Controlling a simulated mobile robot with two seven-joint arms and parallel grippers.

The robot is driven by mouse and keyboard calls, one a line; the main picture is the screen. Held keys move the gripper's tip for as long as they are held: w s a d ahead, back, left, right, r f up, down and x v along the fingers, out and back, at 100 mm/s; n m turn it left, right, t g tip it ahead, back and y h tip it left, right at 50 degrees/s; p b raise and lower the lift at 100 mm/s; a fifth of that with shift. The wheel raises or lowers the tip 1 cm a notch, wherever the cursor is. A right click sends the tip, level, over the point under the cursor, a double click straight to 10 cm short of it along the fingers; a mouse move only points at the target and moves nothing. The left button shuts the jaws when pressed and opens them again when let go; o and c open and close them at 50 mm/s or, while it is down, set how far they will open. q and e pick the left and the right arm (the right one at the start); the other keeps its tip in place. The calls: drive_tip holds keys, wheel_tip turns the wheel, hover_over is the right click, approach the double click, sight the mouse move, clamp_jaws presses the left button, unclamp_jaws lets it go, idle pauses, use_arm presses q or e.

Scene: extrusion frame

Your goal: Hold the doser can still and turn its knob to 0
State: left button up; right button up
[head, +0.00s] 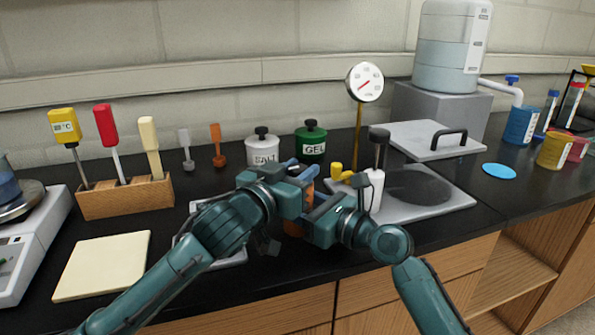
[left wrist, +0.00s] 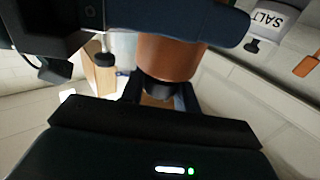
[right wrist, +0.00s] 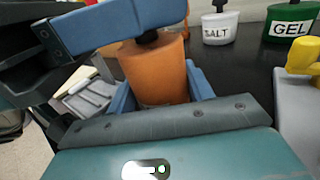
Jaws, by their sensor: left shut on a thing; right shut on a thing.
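The orange doser can (right wrist: 160,75) stands between the fingers of my right gripper (right wrist: 162,98), which is shut on its body. In the head view the can (head: 291,228) is mostly hidden behind my grippers. Its black knob (left wrist: 168,88) is at the can's end, between the fingers of my left gripper (left wrist: 162,95), which is shut on it. In the right wrist view a blue finger of my left gripper crosses in front of the knob (right wrist: 147,38). The knob's marks and setting cannot be read.
A white SALT jar (head: 262,150) and a green GEL jar (head: 311,142) stand behind my grippers. A grey plate (head: 430,205) with a yellow part and a white bottle (head: 374,190) is close to my right gripper. A cream board (head: 102,265) lies left.

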sight(298, 167)
use_arm(q)
drive_tip(key=n+t+y, duration=0.1)
drive_tip(key=n+y, duration=0.1)
drive_tip(key=y, duration=0.1)
drive_tip(key=shift+d+n+t, duration=0.2)
drive_tip(key=shift+n+t, duration=0.1)
drive_tip(key=shift+t, duration=0.1)
drive_tip(key=shift+a+n+t+y, duration=0.1)
drive_tip(key=shift+n+t+y, duration=0.15)
drive_tip(key=shift+n+y, duration=0.8)
drive_tip(key=shift+a+n+t+y, duration=0.1)
drive_tip(key=shift+n+t+y, duration=0.25)
drive_tip(key=shift+y, duration=1.3)
drive_tip(key=o, duration=1)
wheel_tip(298, 167, up, 10)
